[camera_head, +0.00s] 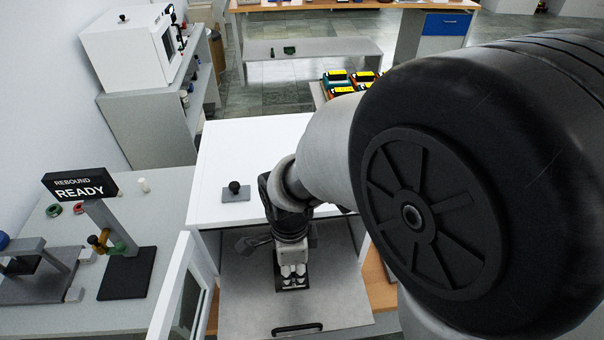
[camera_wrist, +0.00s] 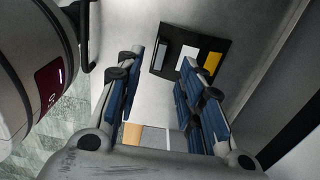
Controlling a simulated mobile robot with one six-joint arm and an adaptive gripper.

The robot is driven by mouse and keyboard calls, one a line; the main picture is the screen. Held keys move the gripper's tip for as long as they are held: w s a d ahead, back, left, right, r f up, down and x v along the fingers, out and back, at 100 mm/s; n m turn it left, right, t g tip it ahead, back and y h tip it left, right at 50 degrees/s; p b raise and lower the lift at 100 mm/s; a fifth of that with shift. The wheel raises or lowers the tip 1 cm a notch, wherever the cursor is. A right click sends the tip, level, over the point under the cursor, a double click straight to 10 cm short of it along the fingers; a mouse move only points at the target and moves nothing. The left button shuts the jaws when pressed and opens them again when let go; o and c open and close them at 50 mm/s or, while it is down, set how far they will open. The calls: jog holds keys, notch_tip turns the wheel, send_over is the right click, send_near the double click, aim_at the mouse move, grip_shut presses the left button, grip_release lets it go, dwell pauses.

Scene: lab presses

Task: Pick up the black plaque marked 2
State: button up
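A black plaque (camera_wrist: 168,41) lies flat on a grey surface in the wrist view, with grey, white and yellow patches on it. No number on it can be read. In the head view it seems to be the dark patch (camera_head: 279,283) under my gripper (camera_head: 293,272), mostly hidden by it. In the wrist view my gripper (camera_wrist: 163,60) is open, its two blue-padded fingers apart with nothing between them. The plaque is beyond the fingertips, towards the right finger, which covers part of its lower edge.
My gripper is low over a grey panel (camera_head: 240,305) with a black handle (camera_head: 297,328), in front of a white cabinet top (camera_head: 270,150). An open white door (camera_head: 178,290) stands close on the left. A bench with a READY sign (camera_head: 80,186) is farther left.

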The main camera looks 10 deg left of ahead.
aim_at(279, 288)
notch_tip(279, 288, down, 5)
jog(key=shift+a+f+b, duration=0.15)
jog(key=shift+b, duration=0.7)
grip_shut()
